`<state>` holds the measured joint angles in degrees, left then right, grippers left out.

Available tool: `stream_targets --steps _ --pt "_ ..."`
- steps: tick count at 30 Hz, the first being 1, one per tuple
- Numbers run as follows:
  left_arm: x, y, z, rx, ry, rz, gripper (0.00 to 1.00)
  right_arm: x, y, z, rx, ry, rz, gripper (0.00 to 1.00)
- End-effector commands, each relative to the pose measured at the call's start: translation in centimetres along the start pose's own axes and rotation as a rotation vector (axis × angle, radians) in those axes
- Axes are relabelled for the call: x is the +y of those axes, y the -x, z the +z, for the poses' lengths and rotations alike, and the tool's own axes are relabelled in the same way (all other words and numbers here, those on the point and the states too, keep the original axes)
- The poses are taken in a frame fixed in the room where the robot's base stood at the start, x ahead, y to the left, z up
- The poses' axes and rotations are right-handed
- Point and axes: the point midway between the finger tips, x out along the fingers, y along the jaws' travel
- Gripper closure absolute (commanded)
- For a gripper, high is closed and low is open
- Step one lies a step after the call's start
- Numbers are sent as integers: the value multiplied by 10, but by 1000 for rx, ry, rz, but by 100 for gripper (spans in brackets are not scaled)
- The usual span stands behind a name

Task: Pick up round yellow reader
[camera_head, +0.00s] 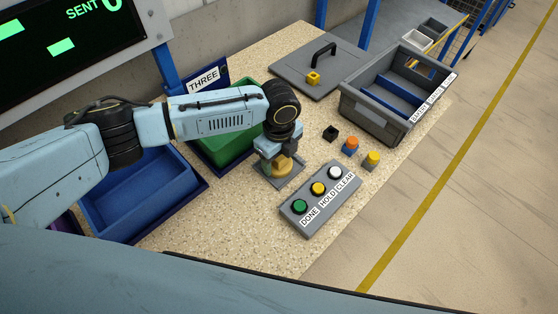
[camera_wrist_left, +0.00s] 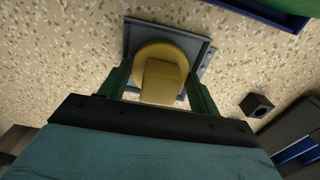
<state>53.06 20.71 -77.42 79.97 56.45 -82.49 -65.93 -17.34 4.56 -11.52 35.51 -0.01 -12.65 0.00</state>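The round yellow reader (camera_head: 283,166) sits on a square grey plate (camera_head: 270,181) on the speckled table, partly hidden under my left gripper (camera_head: 281,156). In the left wrist view the reader (camera_wrist_left: 162,80) shows as a yellow disc with a raised block toward me. My left gripper's two dark green fingers (camera_wrist_left: 159,82) stand on either side of the reader, with gaps showing beside the raised block. They look open; any contact with the disc's edge is unclear. My right gripper is in neither view.
A grey button panel (camera_head: 334,204) lies just right of the gripper. A small black block (camera_head: 330,133), an orange-topped piece (camera_head: 350,146) and a yellow-topped piece (camera_head: 371,161) stand beyond it. Green (camera_head: 218,156) and blue (camera_head: 140,199) bins lie left; a grey crate (camera_head: 375,112) stands at the right.

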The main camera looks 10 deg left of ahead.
Motion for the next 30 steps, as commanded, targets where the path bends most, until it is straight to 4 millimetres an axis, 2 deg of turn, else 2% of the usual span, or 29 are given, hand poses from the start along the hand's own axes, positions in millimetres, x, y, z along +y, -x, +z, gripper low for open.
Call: stream_targets --steps 1,3,11,14,24,30 --pt "0 0 0 0 0 0 55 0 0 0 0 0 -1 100" --pt "0 0 0 0 0 0 62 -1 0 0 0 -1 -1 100" --pt "0 4 0 0 0 -1 63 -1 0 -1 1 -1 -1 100" --pt "-1 16 0 0 -1 -3 63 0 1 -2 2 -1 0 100" --pt "-1 82 1 -1 0 -3 63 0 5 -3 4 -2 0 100" --pt "0 100 1 0 1 -1 63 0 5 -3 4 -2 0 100"
